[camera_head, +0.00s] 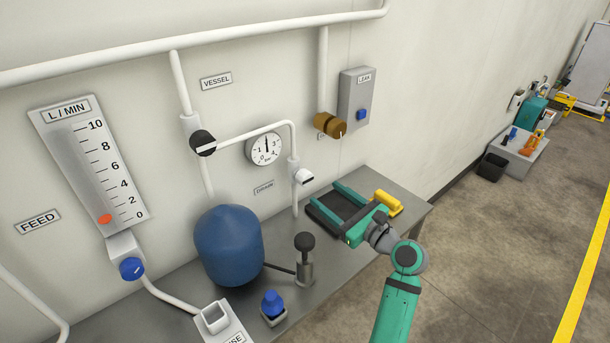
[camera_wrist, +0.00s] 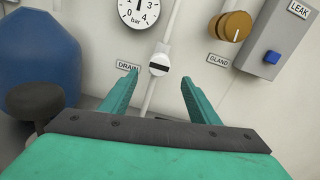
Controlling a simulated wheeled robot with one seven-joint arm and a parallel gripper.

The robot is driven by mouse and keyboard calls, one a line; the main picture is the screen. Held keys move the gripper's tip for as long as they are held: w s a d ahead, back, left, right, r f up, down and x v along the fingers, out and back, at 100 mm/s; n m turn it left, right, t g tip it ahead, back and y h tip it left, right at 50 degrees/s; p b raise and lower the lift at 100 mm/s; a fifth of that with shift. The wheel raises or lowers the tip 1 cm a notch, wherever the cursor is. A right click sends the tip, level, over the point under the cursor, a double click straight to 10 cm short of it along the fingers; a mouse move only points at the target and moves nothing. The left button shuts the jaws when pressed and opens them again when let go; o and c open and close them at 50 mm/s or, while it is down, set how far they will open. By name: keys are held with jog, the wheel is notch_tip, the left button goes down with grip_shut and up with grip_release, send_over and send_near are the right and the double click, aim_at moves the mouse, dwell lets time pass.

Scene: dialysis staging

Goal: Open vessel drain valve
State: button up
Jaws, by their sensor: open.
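The drain valve has a white knob (camera_head: 304,177) on a thin white vertical pipe, beside the DRAIN label (camera_head: 264,187). In the wrist view the knob (camera_wrist: 159,66) shows a dark, roughly horizontal bar across its face. My gripper (camera_head: 343,205) is open and empty over the right part of the bench. In the wrist view its two green fingers (camera_wrist: 154,92) point toward the wall, and the knob shows between and beyond them, apart from both. The blue vessel (camera_head: 229,246) stands on the bench to the left. A black-handled valve (camera_head: 203,143) sits under the VESSEL label (camera_head: 216,81).
A pressure gauge (camera_head: 265,148) is above the drain knob. A brass gland knob (camera_head: 330,125) and a LEAK box (camera_head: 357,98) are to its right. A black-topped pump (camera_head: 304,262), a blue-topped item (camera_head: 273,305) and a yellow object (camera_head: 386,203) are on the bench (camera_head: 180,292).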

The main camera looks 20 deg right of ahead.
aim_at(308, 181)
jog(key=x, duration=0.9)
jog(key=shift+w+a, duration=0.2)
jog(key=shift+w, duration=0.15)
jog(key=c, duration=1.1)
jog(key=shift+o, duration=0.2)
